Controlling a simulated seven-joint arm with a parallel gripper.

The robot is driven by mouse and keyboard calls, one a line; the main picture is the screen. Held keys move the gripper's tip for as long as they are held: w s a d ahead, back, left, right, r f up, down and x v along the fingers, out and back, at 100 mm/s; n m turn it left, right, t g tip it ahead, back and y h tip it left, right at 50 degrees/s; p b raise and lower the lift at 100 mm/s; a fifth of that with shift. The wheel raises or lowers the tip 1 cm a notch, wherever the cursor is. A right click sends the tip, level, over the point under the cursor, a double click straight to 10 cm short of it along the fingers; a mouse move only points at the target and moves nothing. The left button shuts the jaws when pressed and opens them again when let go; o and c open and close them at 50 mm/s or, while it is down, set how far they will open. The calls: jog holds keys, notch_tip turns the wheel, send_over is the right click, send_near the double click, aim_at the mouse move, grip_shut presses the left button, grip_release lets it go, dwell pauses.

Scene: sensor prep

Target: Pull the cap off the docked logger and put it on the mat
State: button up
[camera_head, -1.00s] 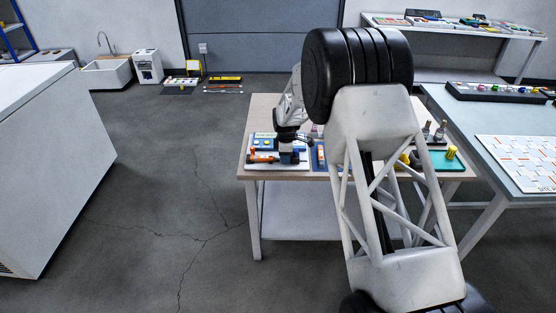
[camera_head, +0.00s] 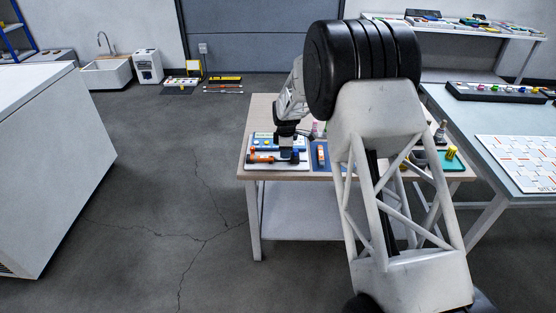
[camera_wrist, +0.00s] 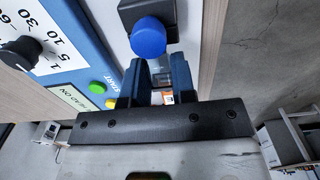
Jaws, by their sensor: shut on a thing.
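The orange logger (camera_head: 261,158) lies along the front of the white-and-blue station at the table's left end, docked there. My gripper (camera_head: 287,155) is down at its right end. In the wrist view my gripper (camera_wrist: 158,72) has its two dark fingers close together, shut on the cap, which they almost wholly hide. A small orange-and-white part of the logger (camera_wrist: 167,98) shows between the fingers. I cannot tell whether cap and logger still touch. The green mat (camera_head: 443,163) is on the table's right side, partly behind my arm.
A round blue knob (camera_wrist: 148,37) on a black block stands just beyond my fingertips. The station's panel (camera_wrist: 75,60) with dial and buttons is close on the left in the wrist view. A blue tray (camera_head: 320,157) sits right of the station. A yellow item (camera_head: 451,152) stands on the mat.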

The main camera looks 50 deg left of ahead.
jog(key=shift+r, duration=1.4)
jog(key=shift+d+r, duration=0.1)
